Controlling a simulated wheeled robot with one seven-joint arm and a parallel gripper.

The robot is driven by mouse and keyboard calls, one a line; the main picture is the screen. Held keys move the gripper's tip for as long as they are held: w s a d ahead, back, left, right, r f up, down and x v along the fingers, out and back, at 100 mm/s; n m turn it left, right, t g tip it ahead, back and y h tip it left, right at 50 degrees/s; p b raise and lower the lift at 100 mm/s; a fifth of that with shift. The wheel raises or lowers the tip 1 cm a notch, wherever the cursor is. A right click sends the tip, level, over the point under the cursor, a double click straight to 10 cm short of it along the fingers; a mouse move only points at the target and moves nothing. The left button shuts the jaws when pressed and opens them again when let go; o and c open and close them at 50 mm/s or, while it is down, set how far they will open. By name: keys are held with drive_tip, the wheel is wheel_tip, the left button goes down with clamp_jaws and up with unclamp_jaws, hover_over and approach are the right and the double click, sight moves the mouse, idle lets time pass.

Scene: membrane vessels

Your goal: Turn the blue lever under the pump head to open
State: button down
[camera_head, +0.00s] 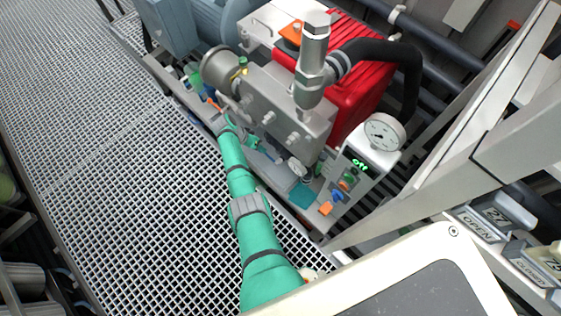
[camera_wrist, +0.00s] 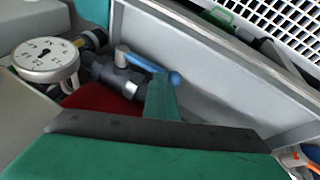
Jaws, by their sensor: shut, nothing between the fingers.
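The blue lever (camera_wrist: 144,63) shows in the wrist view, on top of a dark grey valve (camera_wrist: 110,72). It slants down to the right from the valve stem to a rounded end. My gripper (camera_wrist: 162,88) is shut, its green finger standing right at the lever's outer end and covering a little of it. I cannot tell whether they touch. In the head view the grey pump head (camera_head: 270,100) stands above the place where my green arm reaches in, and the gripper is hard to make out there.
A round white gauge (camera_wrist: 46,58) sits left of the valve. A grey wall (camera_wrist: 215,75) runs close behind the lever. Grating (camera_head: 120,160) lies open left.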

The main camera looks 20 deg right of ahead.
drive_tip(key=shift+s+a+f, duration=0.1)
drive_tip(key=shift+s+f, duration=0.15)
drive_tip(key=shift+f, duration=0.25)
drive_tip(key=r, duration=0.5)
drive_tip(key=shift+w, duration=0.4)
drive_tip(key=w+a+r, duration=0.4)
drive_tip(key=w+a, duration=0.1)
drive_tip(key=a, duration=0.1)
drive_tip(key=shift+w+a+r, duration=0.15)
drive_tip(key=shift+w+r, duration=0.05)
drive_tip(key=shift+w, duration=0.2)
drive_tip(key=shift+a, duration=0.1)
